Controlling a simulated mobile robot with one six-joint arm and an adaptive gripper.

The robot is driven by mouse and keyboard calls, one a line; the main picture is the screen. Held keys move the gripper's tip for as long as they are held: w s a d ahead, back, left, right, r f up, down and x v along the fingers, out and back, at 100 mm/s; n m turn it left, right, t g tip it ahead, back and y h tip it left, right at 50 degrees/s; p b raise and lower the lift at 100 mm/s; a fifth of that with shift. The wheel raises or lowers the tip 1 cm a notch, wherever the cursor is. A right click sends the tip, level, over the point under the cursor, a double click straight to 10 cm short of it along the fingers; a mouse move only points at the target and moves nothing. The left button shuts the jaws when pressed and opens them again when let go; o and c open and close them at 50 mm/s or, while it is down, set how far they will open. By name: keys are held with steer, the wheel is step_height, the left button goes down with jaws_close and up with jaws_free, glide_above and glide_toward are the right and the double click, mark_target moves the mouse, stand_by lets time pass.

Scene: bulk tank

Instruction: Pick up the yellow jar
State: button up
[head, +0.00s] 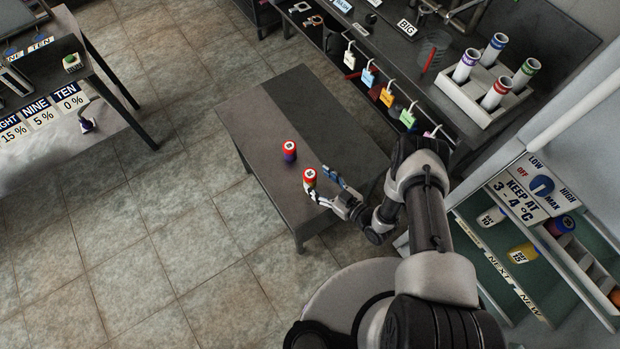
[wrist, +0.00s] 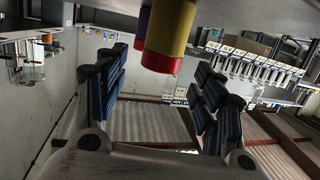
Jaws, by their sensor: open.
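The yellow jar (head: 310,176) has a red lid and stands near the front right edge of the low dark table (head: 262,128). In the wrist view its yellow body and red lid (wrist: 168,40) appear inverted at the top, between the finger pads. My gripper (head: 320,184) is open, with its fingers reaching toward the jar from the right, one on either side. I cannot tell whether either finger touches it. A purple jar (head: 289,152) with a red lid stands behind and to the left; part of it shows beside the yellow jar in the wrist view (wrist: 142,28).
A bench behind holds a white rack (head: 487,95) of tubes. Coloured padlock tags hang along its edge. Tiled floor (head: 150,220) at left is clear.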

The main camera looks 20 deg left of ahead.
mark_target(313, 176)
steer(key=b+x, duration=0.1)
steer(key=x, duration=0.4)
steer(key=shift+r, duration=0.1)
steer(key=c, duration=1.3)
